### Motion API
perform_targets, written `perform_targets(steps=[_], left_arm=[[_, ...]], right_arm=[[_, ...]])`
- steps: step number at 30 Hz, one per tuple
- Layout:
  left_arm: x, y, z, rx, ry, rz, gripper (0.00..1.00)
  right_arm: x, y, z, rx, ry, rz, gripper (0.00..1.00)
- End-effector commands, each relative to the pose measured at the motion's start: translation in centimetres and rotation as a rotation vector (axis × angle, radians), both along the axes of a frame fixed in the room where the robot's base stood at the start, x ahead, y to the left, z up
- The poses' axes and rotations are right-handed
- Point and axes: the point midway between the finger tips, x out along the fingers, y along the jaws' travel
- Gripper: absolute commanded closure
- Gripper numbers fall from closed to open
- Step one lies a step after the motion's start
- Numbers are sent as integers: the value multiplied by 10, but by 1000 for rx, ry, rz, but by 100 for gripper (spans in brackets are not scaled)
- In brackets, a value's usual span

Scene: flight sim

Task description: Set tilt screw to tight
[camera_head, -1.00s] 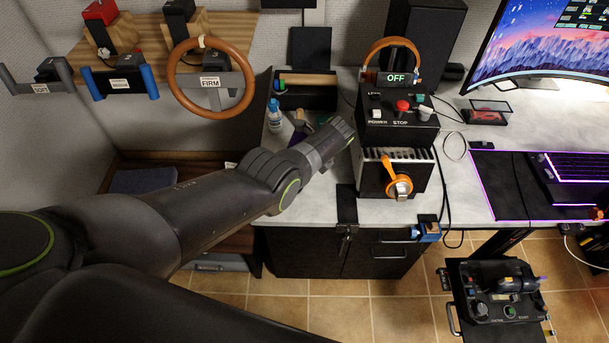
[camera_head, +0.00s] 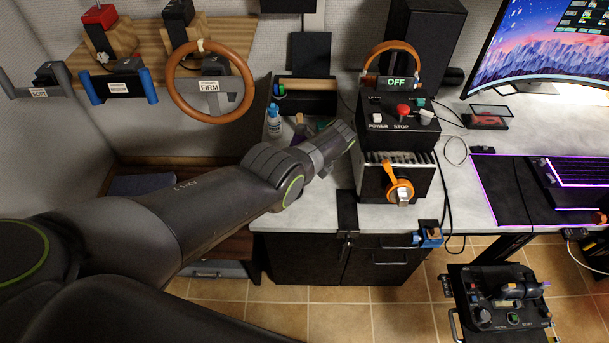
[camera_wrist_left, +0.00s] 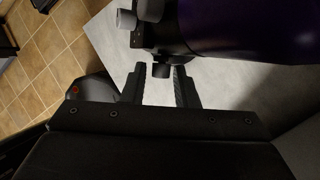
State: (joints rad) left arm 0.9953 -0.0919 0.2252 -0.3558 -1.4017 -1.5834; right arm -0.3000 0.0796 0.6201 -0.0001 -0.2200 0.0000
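My left gripper (camera_head: 350,132) reaches in from the left, beside the left side of the black wheel base (camera_head: 368,182), which has silver fins and an orange lever (camera_head: 398,180) on its front. In the left wrist view, my left gripper (camera_wrist_left: 160,76) has two dark ribbed fingers set apart, with grey surface showing between them. A small dark knob (camera_wrist_left: 161,70), possibly the tilt screw, lies at the gap near the fingertips, below a dark body (camera_wrist_left: 225,25). I cannot read any marking on it or tell whether the fingers touch it. My right gripper is not in view.
A black control box (camera_head: 385,105) reading OFF sits on the wheel base. Steering wheels, one marked FIRM (camera_head: 209,85), hang on the left wall. A monitor (camera_head: 550,50) and keyboard pad (camera_head: 510,205) are at right. A cart (camera_head: 500,300) stands on the floor at lower right.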

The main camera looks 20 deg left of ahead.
Motion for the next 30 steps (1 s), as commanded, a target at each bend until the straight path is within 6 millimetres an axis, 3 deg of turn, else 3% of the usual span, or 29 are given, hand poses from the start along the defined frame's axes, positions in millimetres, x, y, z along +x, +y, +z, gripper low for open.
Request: perform_targets(steps=[8, 19, 30], left_arm=[[2, -5, 12, -1, -4, -2, 73], [9, -41, 87, -3, -6, -3, 73], [14, -70, 146, -1, -2, 0, 73]], right_arm=[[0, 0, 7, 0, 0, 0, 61], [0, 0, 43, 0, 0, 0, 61], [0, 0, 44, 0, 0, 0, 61]])
